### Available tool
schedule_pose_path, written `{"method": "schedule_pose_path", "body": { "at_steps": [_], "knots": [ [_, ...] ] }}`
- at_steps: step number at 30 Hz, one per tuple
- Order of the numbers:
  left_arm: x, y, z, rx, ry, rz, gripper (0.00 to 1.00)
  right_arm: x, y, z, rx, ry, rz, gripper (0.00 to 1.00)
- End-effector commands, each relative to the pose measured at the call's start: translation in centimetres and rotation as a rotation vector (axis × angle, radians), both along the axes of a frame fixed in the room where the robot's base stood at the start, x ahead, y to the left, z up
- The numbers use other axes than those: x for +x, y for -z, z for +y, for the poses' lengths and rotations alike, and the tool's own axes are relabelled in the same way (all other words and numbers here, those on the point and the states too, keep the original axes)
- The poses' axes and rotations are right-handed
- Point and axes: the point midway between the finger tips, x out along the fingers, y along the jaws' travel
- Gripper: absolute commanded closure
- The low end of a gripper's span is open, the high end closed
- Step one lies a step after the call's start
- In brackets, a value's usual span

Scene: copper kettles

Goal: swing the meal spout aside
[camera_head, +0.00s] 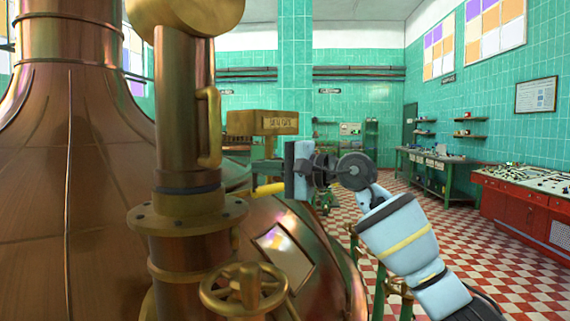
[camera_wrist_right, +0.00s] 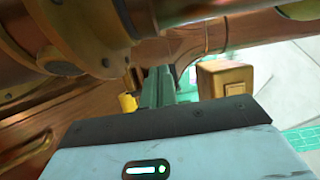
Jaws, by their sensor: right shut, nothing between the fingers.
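The brass meal spout (camera_head: 186,110), as I take it, is an upright pipe at left centre in the head view. It has a vertical side handle (camera_head: 208,127) and a bolted flange (camera_head: 188,213) below. My right gripper (camera_head: 264,178) is to the right of the pipe, pointing left, with a visible gap to the handle in the picture. It is shut and empty. In the right wrist view, brass pipework (camera_wrist_right: 85,30) crosses the top beyond the gripper (camera_wrist_right: 150,92); the fingertips are partly unclear. My left gripper is not in view.
A large copper kettle (camera_head: 75,190) fills the left. A brass handwheel (camera_head: 245,290) is below the flange. A brass lettered box (camera_head: 276,122) stands behind my right gripper. A red console (camera_head: 520,205) and green bench (camera_head: 435,165) stand at right, with open checkered floor (camera_head: 480,250).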

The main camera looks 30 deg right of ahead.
Motion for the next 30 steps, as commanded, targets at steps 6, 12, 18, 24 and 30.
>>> {"method": "schedule_pose_path", "body": {
  "at_steps": [6, 12, 18, 24, 30],
  "knots": [
    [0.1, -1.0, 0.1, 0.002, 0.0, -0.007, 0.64, 1.8, -0.4, 3.0, -0.001, -0.003, -0.004, 1.0],
    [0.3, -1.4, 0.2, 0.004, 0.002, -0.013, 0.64, 2.0, -0.2, 4.9, 0.0, -0.002, -0.001, 1.0],
    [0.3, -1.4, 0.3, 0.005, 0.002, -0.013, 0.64, 2.2, 0.0, 5.3, -0.001, 0.0, -0.001, 1.0],
    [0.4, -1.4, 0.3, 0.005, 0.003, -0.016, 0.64, 2.2, 0.0, 5.3, -0.001, 0.0, -0.001, 1.0],
    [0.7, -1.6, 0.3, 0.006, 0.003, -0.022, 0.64, 2.2, 0.1, 5.3, 0.004, 0.0, 0.001, 1.0]
  ]
}}
